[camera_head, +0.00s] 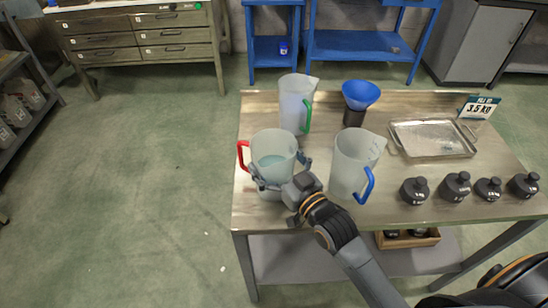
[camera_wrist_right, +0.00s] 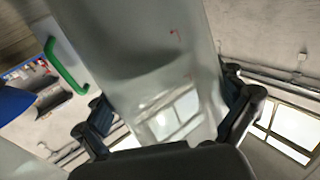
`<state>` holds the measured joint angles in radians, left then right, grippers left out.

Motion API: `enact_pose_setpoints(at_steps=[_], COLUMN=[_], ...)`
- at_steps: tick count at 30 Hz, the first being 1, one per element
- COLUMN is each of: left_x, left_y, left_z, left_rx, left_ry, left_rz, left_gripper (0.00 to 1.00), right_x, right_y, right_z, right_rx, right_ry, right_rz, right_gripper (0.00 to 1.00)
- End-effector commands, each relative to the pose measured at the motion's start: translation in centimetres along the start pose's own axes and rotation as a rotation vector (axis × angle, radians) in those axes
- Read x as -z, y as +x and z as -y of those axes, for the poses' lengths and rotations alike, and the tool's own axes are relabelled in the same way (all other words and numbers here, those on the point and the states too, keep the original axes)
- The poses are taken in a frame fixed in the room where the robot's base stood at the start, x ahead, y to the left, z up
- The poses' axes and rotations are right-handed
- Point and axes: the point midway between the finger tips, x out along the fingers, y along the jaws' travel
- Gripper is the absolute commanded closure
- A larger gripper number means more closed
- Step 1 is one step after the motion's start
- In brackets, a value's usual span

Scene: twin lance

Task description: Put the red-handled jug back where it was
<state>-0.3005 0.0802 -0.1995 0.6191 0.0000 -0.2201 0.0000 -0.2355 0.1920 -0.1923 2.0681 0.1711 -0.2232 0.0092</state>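The red-handled jug (camera_head: 272,148) is a clear jug with some liquid in it, at the table's left front. Its red handle (camera_head: 242,155) points left. My right gripper (camera_head: 281,170) has its fingers on either side of the jug's body and looks shut on it. In the right wrist view the jug's wall (camera_wrist_right: 165,60) fills the space between the two fingers (camera_wrist_right: 168,118). Whether the jug's base touches the table is hard to tell. A green-handled jug (camera_head: 293,105) stands behind it and a blue-handled jug (camera_head: 350,165) to its right. My left gripper is not in view.
A blue funnel (camera_head: 361,94) sits on a dark holder behind the jugs. The left front corner is bare.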

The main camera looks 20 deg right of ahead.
Motion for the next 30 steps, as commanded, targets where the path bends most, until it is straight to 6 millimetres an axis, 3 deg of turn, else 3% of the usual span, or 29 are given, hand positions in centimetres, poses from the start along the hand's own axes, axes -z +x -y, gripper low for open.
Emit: enact_pose_setpoints(at_steps=[14, 30], left_x=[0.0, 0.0], left_y=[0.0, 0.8], left_z=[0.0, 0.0], left_rx=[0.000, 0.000], left_ry=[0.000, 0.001], left_rz=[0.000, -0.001], left_gripper=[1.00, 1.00], right_x=[0.1, 0.1], right_y=[-0.7, -10.4], right_z=[0.0, 0.0], right_rx=[-0.001, 0.000], right_ry=[0.000, 0.000], right_rz=[0.002, 0.004], right_gripper=[0.00, 0.00])
